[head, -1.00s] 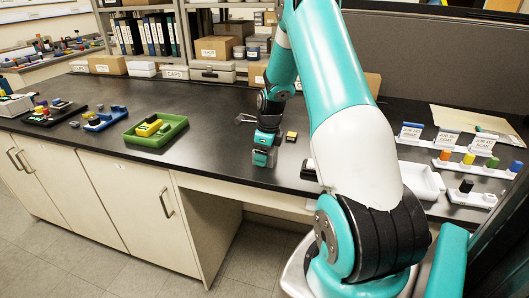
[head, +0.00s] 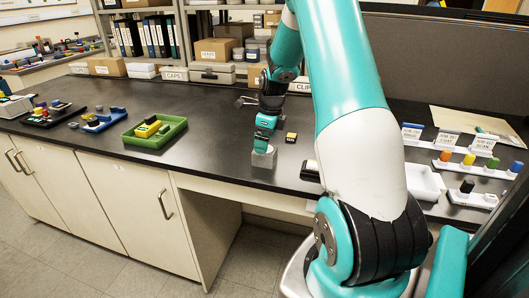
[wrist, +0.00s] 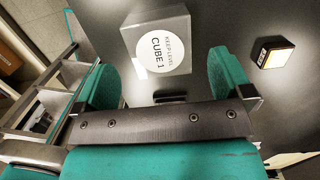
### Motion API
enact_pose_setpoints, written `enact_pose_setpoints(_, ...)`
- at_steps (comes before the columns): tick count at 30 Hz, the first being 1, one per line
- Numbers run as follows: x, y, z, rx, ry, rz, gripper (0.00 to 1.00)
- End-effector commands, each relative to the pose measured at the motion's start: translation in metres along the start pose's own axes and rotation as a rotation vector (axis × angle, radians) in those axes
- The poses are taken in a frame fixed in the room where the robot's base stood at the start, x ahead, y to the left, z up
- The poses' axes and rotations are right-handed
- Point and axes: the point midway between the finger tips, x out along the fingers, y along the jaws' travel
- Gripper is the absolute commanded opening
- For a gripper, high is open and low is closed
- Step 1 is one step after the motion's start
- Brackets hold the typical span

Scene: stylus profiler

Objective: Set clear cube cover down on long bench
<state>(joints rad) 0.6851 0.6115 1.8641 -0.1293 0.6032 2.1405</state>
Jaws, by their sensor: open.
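The clear cube cover (head: 263,159) looks like a greyish see-through box standing upright on the long dark bench (head: 215,120), near its front edge. In the wrist view the cover (wrist: 182,22) shows its top with a round white label reading "KEEP LEVEL CUBE 1". My gripper (head: 264,146) is just above the cover, pointing down. In the wrist view my gripper (wrist: 163,65) is open, its teal fingers apart on either side of the cover's near part, with dark gaps between.
A small black and yellow block (head: 291,137) lies right of the cover. A green tray (head: 157,132) with yellow parts is to the left. A white tray (head: 422,182) and labelled racks of coloured pieces are to the right. Bench between green tray and cover is clear.

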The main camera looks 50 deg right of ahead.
Motion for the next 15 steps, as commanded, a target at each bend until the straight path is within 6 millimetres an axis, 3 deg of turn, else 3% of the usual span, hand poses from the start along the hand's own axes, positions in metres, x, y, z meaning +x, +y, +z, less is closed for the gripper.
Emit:
enact_pose_setpoints(6, -0.043, -0.001, 0.000, 0.001, -0.001, -0.003, 0.97)
enact_pose_setpoints(15, -0.063, 0.001, 0.001, -0.008, 0.000, 0.001, 0.97)
